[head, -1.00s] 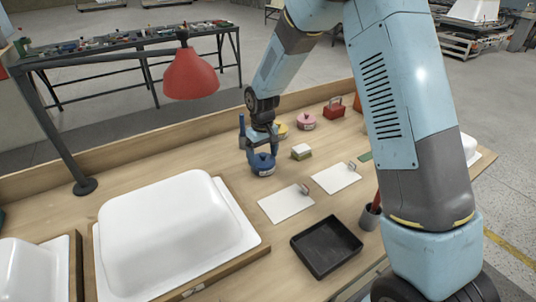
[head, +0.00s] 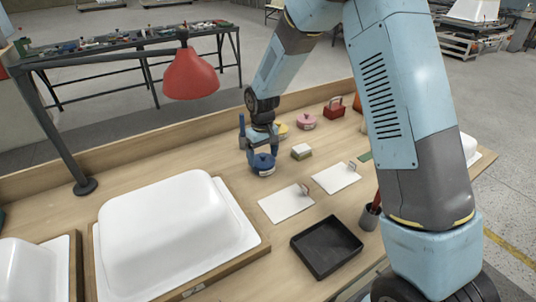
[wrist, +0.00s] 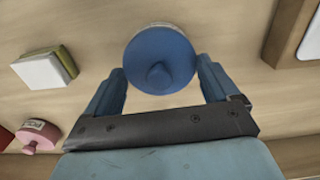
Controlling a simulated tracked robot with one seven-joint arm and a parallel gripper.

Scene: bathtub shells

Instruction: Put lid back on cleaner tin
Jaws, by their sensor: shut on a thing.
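A blue round tin (head: 263,170) with a pale label stands on the wooden bench, beyond the white boards. Its blue lid (wrist: 160,55) has a round knob in the middle and shows from above in the wrist view. In the head view the lid (head: 262,160) sits at the top of the tin, with no gap that I can make out. My gripper (head: 263,148) is over it, with one blue finger on each side of the lid, shut on it. In the wrist view the gripper (wrist: 160,75) hides no part of the knob. The finger contact is too small to see clearly.
A white and green block (head: 301,152) lies just right of the tin. A pink tin (head: 306,122), a yellow tin (head: 282,130) and a red box (head: 334,109) stand behind. A black tray (head: 326,247) and a large white tub shell (head: 165,225) are nearer.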

